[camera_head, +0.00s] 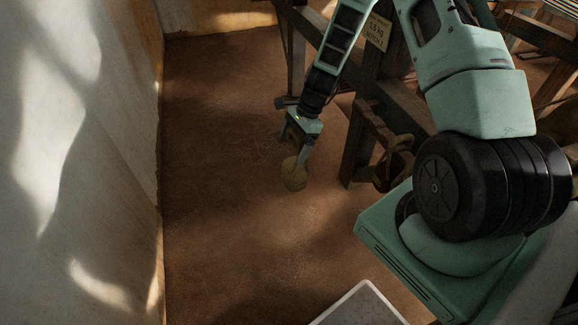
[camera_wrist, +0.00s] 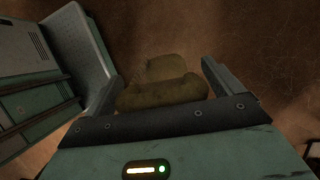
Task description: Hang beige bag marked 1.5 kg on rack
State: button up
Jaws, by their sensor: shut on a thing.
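A beige-brown bag (camera_head: 294,175) hangs at the tip of my gripper (camera_head: 303,152) in the head view, above the earth floor. In the wrist view the bag (camera_wrist: 162,93) sits between the two fingers of my gripper (camera_wrist: 160,78), with a rounder part of it beyond. The gripper is shut on it. No weight marking on the bag is readable. A low wooden frame (camera_head: 378,122), possibly the rack, stands to the right of the gripper, with dark rounded shapes (camera_head: 394,160) at its side. The bag is apart from this frame.
A pale tag (camera_head: 378,31) with small print, apparently a kg weight, is on the dark wooden loom structure (camera_head: 357,145) behind my arm. A pale plastered wall (camera_head: 75,150) bounds the left. The earth floor (camera_head: 220,200) between is clear.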

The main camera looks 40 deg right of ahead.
aim_at(381, 129)
jog(key=shift+s+d+r+m+t+h+b, duration=0.15)
jog(key=shift+s+d+m+t+h+b, duration=0.95)
jog(key=shift+d+m, duration=3.1)
jog(key=shift+s+d+r+m+t+h+b, duration=0.15)
jog(key=shift+s+d+m+h+b, duration=0.6)
jog(key=shift+s+d+m, duration=3.2)
jog(key=shift+w+d+r+m+t+h+b, duration=0.15)
jog(key=shift+w+d+m+t+h+b, duration=1.2)
jog(key=shift+d, duration=5.5)
jog(key=shift+s+f+m+g+y+b, duration=0.15)
jog(key=shift+s+f+m+g+b, duration=0.2)
jog(key=shift+f, duration=0.3)
jog(key=shift+s+f+m+g+y+b, duration=0.15)
jog(key=shift+f+g+b, duration=0.25)
jog(key=shift+f, duration=0.25)
jog(key=shift+f+b, duration=0.25)
jog(key=shift+b, duration=0.05)
jog(key=o, duration=1.7)
jog(key=shift+o, duration=0.2)
jog(key=shift+s+f, duration=0.15)
jog(key=p+v, duration=0.8)
jog(key=v, duration=0.9)
jog(key=shift+r, duration=0.3)
